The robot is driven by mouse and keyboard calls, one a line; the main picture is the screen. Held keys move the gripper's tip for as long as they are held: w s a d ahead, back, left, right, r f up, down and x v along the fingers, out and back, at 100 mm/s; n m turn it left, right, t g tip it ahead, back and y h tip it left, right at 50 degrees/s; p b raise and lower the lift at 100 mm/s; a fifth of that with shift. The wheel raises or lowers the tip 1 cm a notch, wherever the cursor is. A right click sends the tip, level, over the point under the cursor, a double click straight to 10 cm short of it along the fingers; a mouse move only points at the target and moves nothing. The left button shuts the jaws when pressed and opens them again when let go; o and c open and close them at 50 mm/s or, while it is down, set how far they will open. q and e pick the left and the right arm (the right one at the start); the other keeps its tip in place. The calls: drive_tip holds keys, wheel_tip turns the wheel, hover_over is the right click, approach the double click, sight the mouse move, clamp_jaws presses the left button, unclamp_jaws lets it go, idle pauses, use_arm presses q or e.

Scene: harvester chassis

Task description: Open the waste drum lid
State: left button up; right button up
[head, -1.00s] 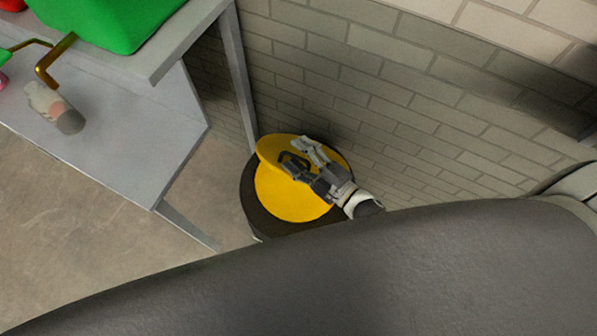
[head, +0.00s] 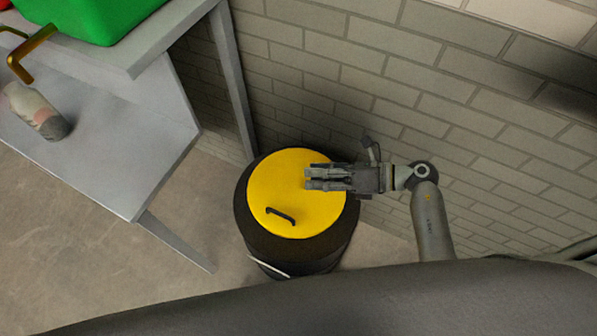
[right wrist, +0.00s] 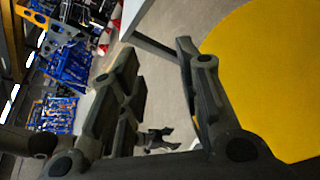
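The waste drum (head: 255,235) is a dark round drum standing on the floor by the brick wall. Its yellow lid (head: 310,215) shows as a full disc and looks flat on the drum. A black bar handle (head: 281,216) is on the lid's lower-left part. My right gripper (head: 306,177) reaches in from the right over the lid, apart from the handle. In the right wrist view my right gripper (right wrist: 160,85) has its fingers spread with nothing between them, and the yellow lid (right wrist: 265,80) fills the right side. My left gripper is not in view.
A grey table (head: 150,60) with a lower shelf (head: 120,150) stands left of the drum. It carries a green bin (head: 85,20) and a bottle (head: 38,112). The brick wall (head: 420,80) is close behind the drum. Floor is free at lower left.

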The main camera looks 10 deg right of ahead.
drive_tip(key=shift+p+x, duration=0.4)
drive_tip(key=shift+x, duration=2.25)
clamp_jaws()
drive_tip(key=c, duration=0.6)
unclamp_jaws()
drive_tip(key=o, duration=0.6)
drive_tip(key=v, duration=1.2)
drive_tip(key=shift+a, duration=0.1)
